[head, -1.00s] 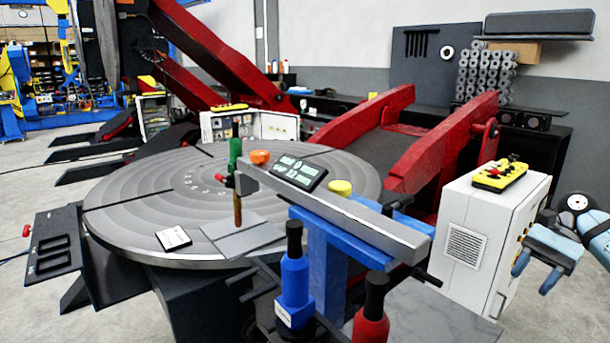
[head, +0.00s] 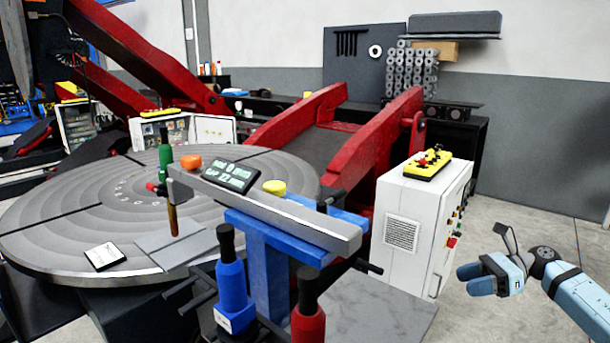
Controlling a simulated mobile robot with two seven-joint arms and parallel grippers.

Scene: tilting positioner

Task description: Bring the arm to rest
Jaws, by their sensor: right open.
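My right gripper (head: 480,281) is at the lower right of the head view, at the end of my light blue right arm (head: 590,308). Its fingers point left and are apart, with nothing between them. It is over bare floor, to the right of the white control cabinet (head: 400,235) and apart from it in the picture. My left gripper is not in the view.
The round grey positioner table (head: 60,208) fills the left. A grey beam (head: 270,212) on a blue stand (head: 270,270) is in front of it. A blue bottle-shaped tool (head: 231,285) and a red one (head: 308,318) stand nearby. Floor at the right is clear.

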